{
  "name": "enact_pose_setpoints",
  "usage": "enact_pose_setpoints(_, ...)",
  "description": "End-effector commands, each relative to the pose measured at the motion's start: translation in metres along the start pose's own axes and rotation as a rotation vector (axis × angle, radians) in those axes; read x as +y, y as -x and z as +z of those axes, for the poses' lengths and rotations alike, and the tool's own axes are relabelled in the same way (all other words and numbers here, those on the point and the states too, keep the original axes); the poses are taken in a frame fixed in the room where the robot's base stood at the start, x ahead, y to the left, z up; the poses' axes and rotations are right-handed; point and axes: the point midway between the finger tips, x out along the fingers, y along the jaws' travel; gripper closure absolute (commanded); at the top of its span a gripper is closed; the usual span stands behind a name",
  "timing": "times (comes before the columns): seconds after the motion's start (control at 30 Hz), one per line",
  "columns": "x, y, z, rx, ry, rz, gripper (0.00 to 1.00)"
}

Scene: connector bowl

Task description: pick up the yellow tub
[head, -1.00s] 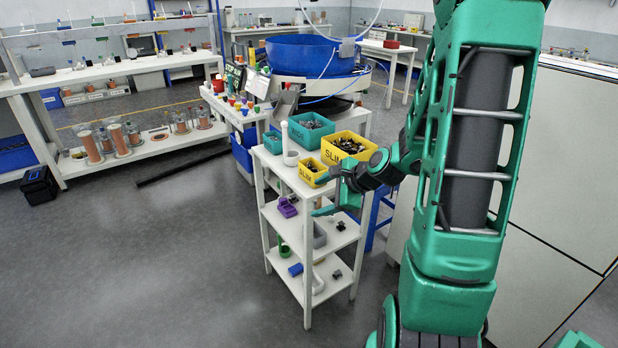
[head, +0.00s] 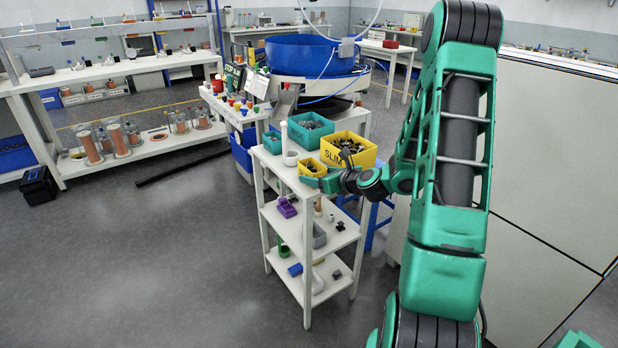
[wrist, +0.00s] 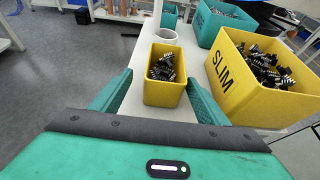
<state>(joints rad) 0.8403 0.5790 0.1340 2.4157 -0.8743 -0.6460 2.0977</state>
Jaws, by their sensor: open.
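The small yellow tub (wrist: 165,92) holds dark metal connectors and stands on the white shelf top. In the wrist view it sits between the two fingers of my open gripper (wrist: 160,95), toward their tips, with a gap visible on the right. In the head view the small tub (head: 308,168) is at the front of the shelf top and partly hidden by my gripper (head: 318,184). A larger yellow tub marked SLIM (wrist: 255,85) stands to the right; it also shows in the head view (head: 342,152).
Teal tubs (head: 312,132) stand behind, with a white round cup (wrist: 165,36) behind the small tub. The white shelf unit (head: 283,177) has lower shelves with small parts. The large yellow tub is close to my right finger. Open floor lies to the left.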

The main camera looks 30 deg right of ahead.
Motion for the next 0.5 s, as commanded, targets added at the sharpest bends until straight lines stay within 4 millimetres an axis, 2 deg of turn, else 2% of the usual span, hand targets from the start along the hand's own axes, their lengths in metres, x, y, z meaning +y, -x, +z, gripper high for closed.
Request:
enact_pose_setpoints(0.3, -0.005, -0.039, -0.001, 0.000, 0.002, 0.003, 0.31)
enact_pose_setpoints(0.5, -0.005, -0.052, -0.001, 0.000, 0.001, 0.001, 0.31)
